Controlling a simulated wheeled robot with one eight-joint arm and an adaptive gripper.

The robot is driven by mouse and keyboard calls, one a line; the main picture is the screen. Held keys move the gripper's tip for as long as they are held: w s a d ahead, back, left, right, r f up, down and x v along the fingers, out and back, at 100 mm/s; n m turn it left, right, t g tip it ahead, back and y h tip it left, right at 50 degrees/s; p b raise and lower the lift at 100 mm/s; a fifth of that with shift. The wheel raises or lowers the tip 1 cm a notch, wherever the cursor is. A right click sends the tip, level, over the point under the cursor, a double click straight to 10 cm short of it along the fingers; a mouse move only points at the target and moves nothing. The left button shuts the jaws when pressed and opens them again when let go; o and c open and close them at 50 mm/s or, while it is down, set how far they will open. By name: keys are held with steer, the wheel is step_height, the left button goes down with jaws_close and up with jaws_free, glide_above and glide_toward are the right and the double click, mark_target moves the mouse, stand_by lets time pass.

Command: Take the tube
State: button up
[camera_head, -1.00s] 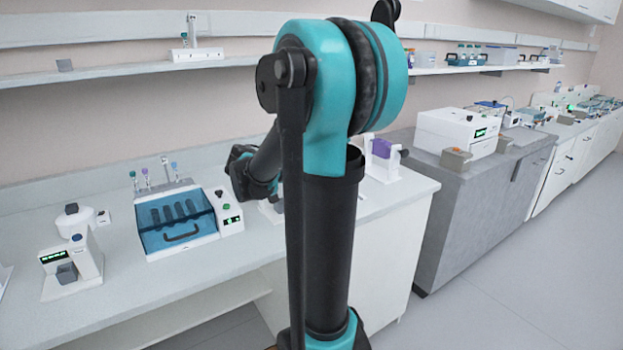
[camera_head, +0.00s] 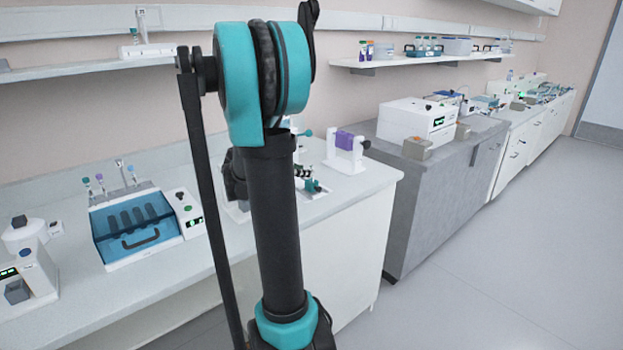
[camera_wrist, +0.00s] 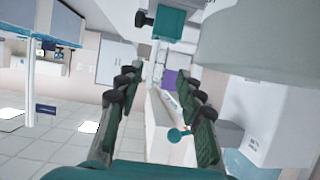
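I cannot tell for sure which thing is the tube. Slim tube-like pieces with coloured caps (camera_head: 101,178) stand upright behind a box with a clear blue lid (camera_head: 135,226) on the left bench. In the wrist view my gripper (camera_wrist: 155,80) is open, its two dark padded fingers wide apart with nothing seen held. A small teal ball-ended piece (camera_wrist: 177,134) shows beside the right finger, and a teal block with a black knob (camera_wrist: 174,22) shows above. In the head view my arm hides most of my gripper.
A white stand with a purple block (camera_head: 349,142) is at the bench's right end. Teal-ended fittings (camera_head: 312,186) sit just right of my arm, partly hidden. A grey cabinet (camera_head: 410,190) with a white device (camera_head: 415,118) stands further right. The floor at right is clear.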

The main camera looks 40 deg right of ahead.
steer(key=x, duration=0.5)
jaws_close()
